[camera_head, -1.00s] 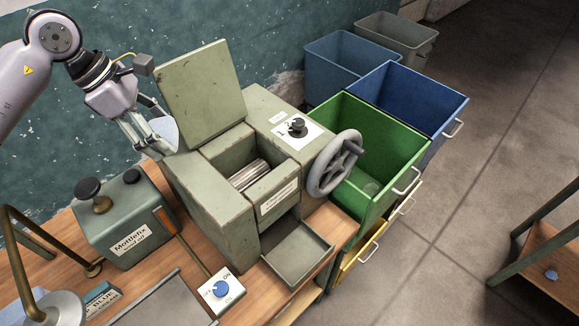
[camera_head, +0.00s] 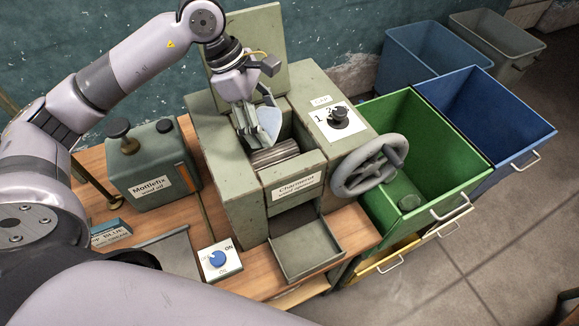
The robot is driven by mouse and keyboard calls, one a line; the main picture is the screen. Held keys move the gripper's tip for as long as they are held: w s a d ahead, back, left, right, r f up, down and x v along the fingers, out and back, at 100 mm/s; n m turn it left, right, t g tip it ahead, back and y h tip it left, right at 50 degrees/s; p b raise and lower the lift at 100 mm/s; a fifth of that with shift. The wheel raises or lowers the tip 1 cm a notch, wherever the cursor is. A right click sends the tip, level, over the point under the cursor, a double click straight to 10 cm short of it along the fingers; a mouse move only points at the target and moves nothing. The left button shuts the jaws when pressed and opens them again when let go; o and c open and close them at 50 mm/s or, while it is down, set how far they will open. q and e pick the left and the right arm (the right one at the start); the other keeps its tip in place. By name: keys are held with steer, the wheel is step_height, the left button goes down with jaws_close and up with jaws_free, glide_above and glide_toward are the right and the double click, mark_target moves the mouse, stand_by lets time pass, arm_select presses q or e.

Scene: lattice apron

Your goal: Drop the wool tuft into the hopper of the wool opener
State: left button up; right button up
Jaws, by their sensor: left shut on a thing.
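The wool opener (camera_head: 232,180) is a worn grey-green machine on the wooden bench, with its lid (camera_head: 262,38) raised at the back. Its open hopper (camera_head: 283,166) shows metal rollers inside. My left gripper (camera_head: 258,140) points down over the hopper opening, shut on a pale grey-blue tuft (camera_head: 268,127), the wool tuft as far as I can tell. The tuft hangs above the rollers; whether it touches the hopper wall I cannot tell. My right gripper is not in view.
A handwheel (camera_head: 370,166) and a numbered knob (camera_head: 339,117) are on the machine's right. A tray (camera_head: 306,250) sits in front. A Mottlefix wool oil can (camera_head: 155,180) and an ON switch (camera_head: 218,260) stand left. Green (camera_head: 435,170) and blue (camera_head: 510,120) bins stand right.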

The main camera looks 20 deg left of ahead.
arm_select(q)
step_height(320, 180, down, 2)
steer(key=shift+w+d+f+b, duration=0.1)
steer(key=shift+w+f+b, duration=0.1)
steer(key=shift+b, duration=0.25)
steer(key=o, duration=1)
steer(key=shift+s, duration=0.1)
steer(key=v, duration=1.2)
steer(key=shift+r, duration=0.1)
steer(key=shift+d, duration=0.1)
